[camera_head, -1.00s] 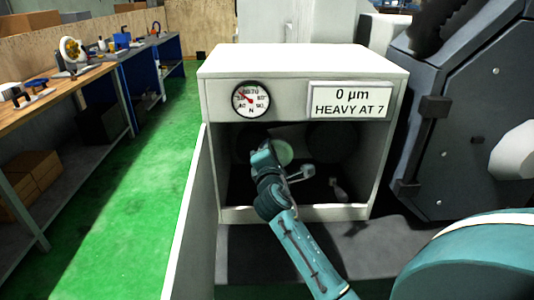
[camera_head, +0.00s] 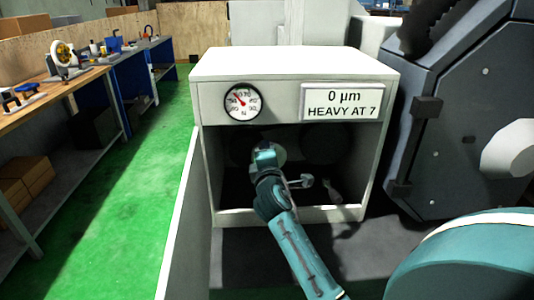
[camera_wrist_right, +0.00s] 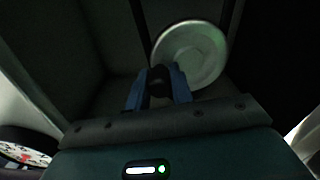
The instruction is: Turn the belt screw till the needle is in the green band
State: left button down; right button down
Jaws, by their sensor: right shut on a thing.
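The dial gauge (camera_head: 243,102) is on the white cabinet's front, its red needle pointing up and left. It is partly seen in the right wrist view (camera_wrist_right: 22,150). I cannot make out a green band. My right gripper (camera_wrist_right: 158,92) is inside the open cabinet, its blue fingers shut on a dark round knob (camera_wrist_right: 160,78), apparently the belt screw. A pale round disc (camera_wrist_right: 190,55) is just behind the knob. In the head view my wrist (camera_head: 265,160) hides the knob and part of the disc. My left gripper is not in view.
The cabinet (camera_head: 300,65) has a sign (camera_head: 341,102) reading "0 µm, HEAVY AT 7". Its door (camera_head: 180,225) stands open at left. A dark machine (camera_head: 450,130) crowds the right side. A workbench (camera_head: 60,95) stands at far left, with clear green floor between.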

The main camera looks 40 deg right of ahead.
jog(key=c, duration=1.2)
grip_release()
jog(key=shift+c, duration=0.2)
jog(key=b+v, duration=0.1)
jog(key=v, duration=1.2)
jog(key=shift+b, duration=0.4)
jog(key=shift+a, duration=0.1)
